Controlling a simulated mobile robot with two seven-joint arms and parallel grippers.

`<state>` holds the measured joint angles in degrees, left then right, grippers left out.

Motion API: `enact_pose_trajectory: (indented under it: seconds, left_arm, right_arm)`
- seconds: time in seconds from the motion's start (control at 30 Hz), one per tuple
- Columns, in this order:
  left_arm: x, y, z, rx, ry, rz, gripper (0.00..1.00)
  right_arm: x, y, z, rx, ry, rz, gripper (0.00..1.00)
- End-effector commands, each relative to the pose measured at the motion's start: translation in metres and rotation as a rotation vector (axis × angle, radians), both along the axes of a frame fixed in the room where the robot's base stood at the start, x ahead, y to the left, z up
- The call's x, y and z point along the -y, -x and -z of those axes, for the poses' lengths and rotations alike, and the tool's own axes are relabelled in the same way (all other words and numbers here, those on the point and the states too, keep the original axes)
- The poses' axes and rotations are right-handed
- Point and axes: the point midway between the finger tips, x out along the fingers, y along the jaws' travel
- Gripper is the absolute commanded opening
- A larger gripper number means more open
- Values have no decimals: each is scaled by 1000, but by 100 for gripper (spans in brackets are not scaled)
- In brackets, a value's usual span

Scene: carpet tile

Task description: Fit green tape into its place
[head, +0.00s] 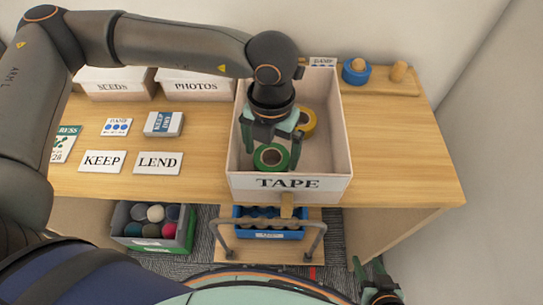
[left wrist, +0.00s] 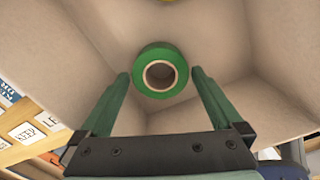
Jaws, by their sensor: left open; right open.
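The green tape (head: 271,157) is a round roll inside the box labelled TAPE (head: 289,183), near its front left. My left gripper (head: 268,158) reaches down into the box, open, with one finger on each side of the green tape. In the left wrist view the green tape (left wrist: 160,71) lies between and just beyond the open fingertips (left wrist: 160,75); I cannot tell whether they touch it. A yellow tape roll (head: 307,121) lies behind it in the same box. My right gripper (head: 380,287) is open and empty, low at the bottom right, away from the table.
Lidded SEEDS (head: 113,86) and PHOTOS (head: 195,86) boxes stand at the back left. KEEP (head: 102,161) and LEND (head: 158,162) cards lie left of the TAPE box. A blue ring holder (head: 356,73) stands back right. Below are a bin of balls (head: 130,228) and a blue crate (head: 268,234).

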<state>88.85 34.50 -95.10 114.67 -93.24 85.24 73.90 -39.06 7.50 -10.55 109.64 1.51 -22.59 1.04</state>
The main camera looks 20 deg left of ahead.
Motion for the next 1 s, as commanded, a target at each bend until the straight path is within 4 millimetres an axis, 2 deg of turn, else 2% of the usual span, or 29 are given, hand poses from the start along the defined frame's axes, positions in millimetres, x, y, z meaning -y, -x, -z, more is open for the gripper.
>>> enact_pose_trajectory:
  seconds: [0.1,0.33,0.9,1.0]
  left_arm:
    - [0,0,7,0,1,0,100]
    - [0,0,8,1,1,0,98]
    - [0,0,7,1,1,0,34]
    - [0,0,7,2,1,0,26]
  right_arm:
    - [0,0,-1,1,0,0,50]
    - [0,-1,-1,2,0,0,50]
    - [0,-2,-1,3,0,-1,50]
    - [0,-2,-1,4,0,0,50]
